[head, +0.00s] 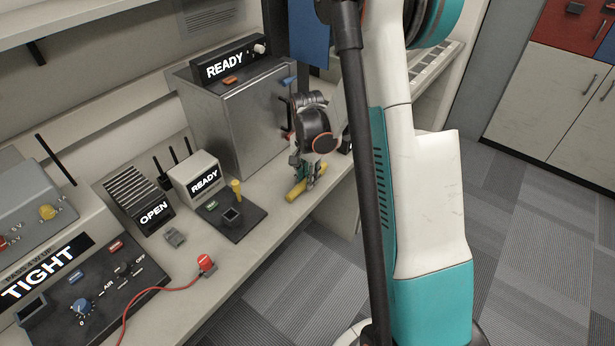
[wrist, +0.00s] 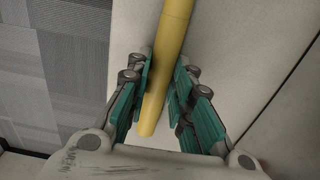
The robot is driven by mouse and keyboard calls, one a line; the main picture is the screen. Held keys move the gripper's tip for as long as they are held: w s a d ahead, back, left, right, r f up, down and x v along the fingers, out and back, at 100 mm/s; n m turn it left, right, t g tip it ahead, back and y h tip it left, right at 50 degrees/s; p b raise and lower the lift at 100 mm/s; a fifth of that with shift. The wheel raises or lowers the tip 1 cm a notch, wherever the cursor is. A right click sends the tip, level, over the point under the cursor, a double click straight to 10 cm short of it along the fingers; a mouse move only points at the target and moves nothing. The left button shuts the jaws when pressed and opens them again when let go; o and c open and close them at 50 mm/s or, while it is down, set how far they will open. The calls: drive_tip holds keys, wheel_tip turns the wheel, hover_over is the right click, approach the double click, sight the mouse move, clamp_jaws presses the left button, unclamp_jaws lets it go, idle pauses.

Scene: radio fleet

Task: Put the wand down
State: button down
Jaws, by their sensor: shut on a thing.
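The wand is a yellow rod; its yellow part (head: 296,191) shows at the bench's front edge in the head view. In the wrist view the wand (wrist: 168,50) runs from the top edge down between the fingers. My gripper (head: 308,176) points down over the bench, right of the black pad. It is shut on the wand, with teal finger pads on both sides in the wrist view (wrist: 161,82). The wand is low over the bench top; I cannot tell whether it touches. Its far end is out of the wrist view.
A black pad (head: 247,223) with a small dark block and a yellow upright piece (head: 236,187) lies to the left. A metal box (head: 240,120) with a READY display stands behind. A red-ended cable (head: 205,263) lies farther left. The bench (head: 262,250) between is bare.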

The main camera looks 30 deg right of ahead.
drive_tip(key=c, duration=1.4)
unclamp_jaws()
wheel_tip(320, 180, up, 12)
drive_tip(key=p, duration=0.4)
drive_tip(key=shift+r, duration=0.1)
